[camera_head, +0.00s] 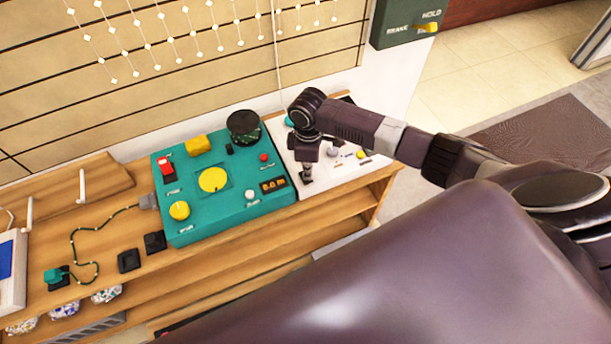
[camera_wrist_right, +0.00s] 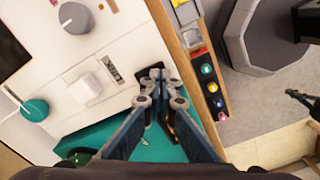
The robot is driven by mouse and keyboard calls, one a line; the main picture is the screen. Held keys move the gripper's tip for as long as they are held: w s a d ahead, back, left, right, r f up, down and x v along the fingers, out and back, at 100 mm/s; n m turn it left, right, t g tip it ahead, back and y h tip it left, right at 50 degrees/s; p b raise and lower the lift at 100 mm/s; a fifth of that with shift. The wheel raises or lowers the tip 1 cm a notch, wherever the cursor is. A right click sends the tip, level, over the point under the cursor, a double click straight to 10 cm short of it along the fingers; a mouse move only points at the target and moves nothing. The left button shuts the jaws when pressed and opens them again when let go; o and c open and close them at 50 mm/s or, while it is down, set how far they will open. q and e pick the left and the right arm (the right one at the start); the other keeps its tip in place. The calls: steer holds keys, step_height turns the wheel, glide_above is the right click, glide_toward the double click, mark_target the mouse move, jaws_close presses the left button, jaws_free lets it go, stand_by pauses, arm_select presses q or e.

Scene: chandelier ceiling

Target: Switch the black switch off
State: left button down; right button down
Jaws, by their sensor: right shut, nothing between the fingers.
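My right gripper (camera_head: 306,178) is over the near left part of the white panel (camera_head: 338,172), pointing down. In the right wrist view its fingertips (camera_wrist_right: 160,76) are together with nothing between them. A small dark piece (camera_wrist_right: 122,79), which may be the black switch, shows on the white panel just left of the fingertips. The fingers hide part of it, so I cannot tell its position or whether they touch it. In the head view the gripper covers this spot. My left gripper is not in view.
A teal control panel (camera_head: 217,216) with yellow knobs, a red switch (camera_head: 166,168) and a display stands left of the white panel. A white cube-like knob (camera_wrist_right: 86,88) and a grey knob (camera_wrist_right: 76,17) rise from the white panel. Both panels sit on a wooden shelf (camera_head: 205,262).

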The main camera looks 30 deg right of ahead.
steer(key=shift+f+b, duration=0.45)
steer(key=shift+f, duration=0.5)
stand_by(0.3)
step_height(320, 180, up, 7)
steer(key=p, duration=0.8)
steer(key=shift+r, duration=0.1)
stand_by(0.4)
